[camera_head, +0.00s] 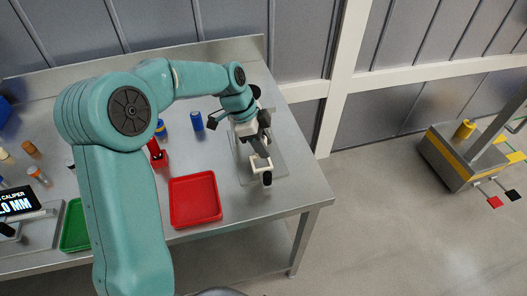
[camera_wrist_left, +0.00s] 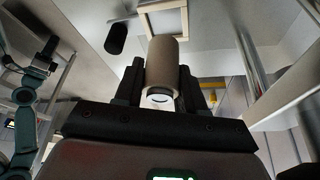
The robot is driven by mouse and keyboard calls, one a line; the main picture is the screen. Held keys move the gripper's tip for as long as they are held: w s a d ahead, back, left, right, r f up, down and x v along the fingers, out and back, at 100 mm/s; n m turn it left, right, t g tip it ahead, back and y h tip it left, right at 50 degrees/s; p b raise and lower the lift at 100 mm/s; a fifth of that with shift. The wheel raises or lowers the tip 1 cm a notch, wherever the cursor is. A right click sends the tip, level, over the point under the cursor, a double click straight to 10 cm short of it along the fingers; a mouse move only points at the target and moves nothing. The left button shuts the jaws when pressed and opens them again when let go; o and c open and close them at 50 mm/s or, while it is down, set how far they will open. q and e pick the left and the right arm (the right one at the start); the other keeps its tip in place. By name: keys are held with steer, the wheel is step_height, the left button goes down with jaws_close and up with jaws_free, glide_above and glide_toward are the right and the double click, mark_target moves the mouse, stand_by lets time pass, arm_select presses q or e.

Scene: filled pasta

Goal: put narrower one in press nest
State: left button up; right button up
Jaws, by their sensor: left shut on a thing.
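My left gripper (camera_head: 260,147) reaches over the press at the right end of the table. In the left wrist view the gripper (camera_wrist_left: 160,90) is shut on a tan cylinder (camera_wrist_left: 162,62) with a pale, round near end. The cylinder is hard to make out in the head view. The press has a grey base plate (camera_head: 284,168), a cream frame (camera_head: 260,166) and a black handle (camera_head: 267,179); the handle also shows in the left wrist view (camera_wrist_left: 116,38). My gripper hides the nest, so I cannot tell whether the cylinder touches it. My right gripper is out of view.
A red tray (camera_head: 195,199) lies left of the press, and a green tray (camera_head: 75,228) is partly behind my arm. Blue cylinders (camera_head: 197,121), a red stand (camera_head: 158,155) and a caliper display (camera_head: 17,203) stand on the table. A cart (camera_head: 450,160) stands at far right.

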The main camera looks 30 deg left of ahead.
arm_select(q)
step_height(320, 180, down, 4)
steer(key=shift+f, duration=0.15)
steer(key=shift+f, duration=0.15)
steer(key=o, duration=1.1)
